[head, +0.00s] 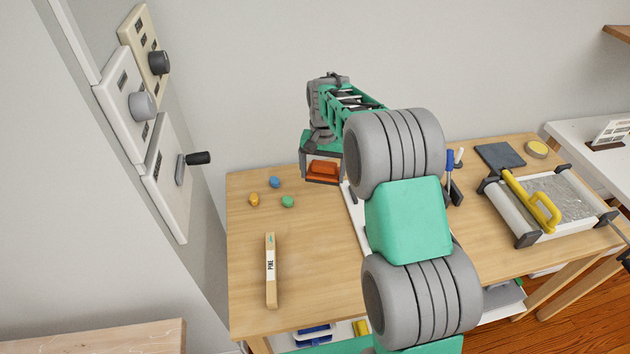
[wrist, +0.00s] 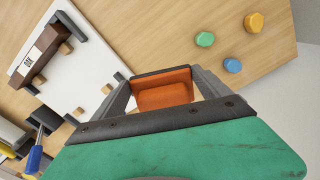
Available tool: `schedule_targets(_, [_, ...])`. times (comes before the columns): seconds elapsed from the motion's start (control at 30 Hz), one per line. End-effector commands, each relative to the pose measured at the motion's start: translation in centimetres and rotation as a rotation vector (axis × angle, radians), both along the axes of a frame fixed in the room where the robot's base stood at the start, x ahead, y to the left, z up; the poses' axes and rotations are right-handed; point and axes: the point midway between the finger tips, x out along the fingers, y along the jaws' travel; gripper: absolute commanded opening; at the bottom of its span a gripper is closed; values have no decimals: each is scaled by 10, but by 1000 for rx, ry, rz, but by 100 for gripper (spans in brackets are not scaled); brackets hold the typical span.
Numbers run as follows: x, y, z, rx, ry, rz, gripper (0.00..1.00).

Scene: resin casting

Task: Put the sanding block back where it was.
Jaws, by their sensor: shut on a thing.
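The sanding block (head: 322,169) is an orange block with a dark edge. My gripper (head: 322,178) is shut on it and holds it over the back part of the wooden table. In the wrist view the orange block (wrist: 162,90) sits between the two grey fingers of my gripper (wrist: 165,85). A white board (wrist: 75,75) lies close by on the table, carrying a brown block with a label (wrist: 40,55) and several small wooden pegs. My arm hides most of this board in the head view.
Orange (head: 254,200), blue (head: 275,182) and green (head: 288,201) knobs lie left of my gripper. A wood strip marked PINE (head: 271,270) lies nearer the front. A tray with a yellow handle (head: 545,210) and a dark pad (head: 499,156) are at the right.

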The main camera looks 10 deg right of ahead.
Motion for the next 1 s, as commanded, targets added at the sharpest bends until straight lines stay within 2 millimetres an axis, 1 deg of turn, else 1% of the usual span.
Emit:
schedule_targets(0.03, [9, 3, -12, 0, 5, 2, 49])
schedule_targets(0.1, [22, 6, -28, 0, 4, 3, 49])
schedule_targets(0.2, [36, 10, -44, -1, 1, 4, 49])
schedule_targets(0.37, [46, 12, -59, 0, 1, 4, 49])
schedule_targets(0.53, [46, 13, -84, 0, 3, 4, 49])
schedule_targets(0.6, [47, 13, -89, 0, 0, 4, 49])
schedule_targets(0.77, [47, 13, -89, 0, 0, 4, 49])
schedule_targets(0.9, [47, 13, -95, 0, 0, 4, 49])
schedule_targets(0.93, [47, 13, -93, 0, 0, 4, 89])
schedule_targets(1.0, [47, 13, -93, 0, 0, 4, 95])
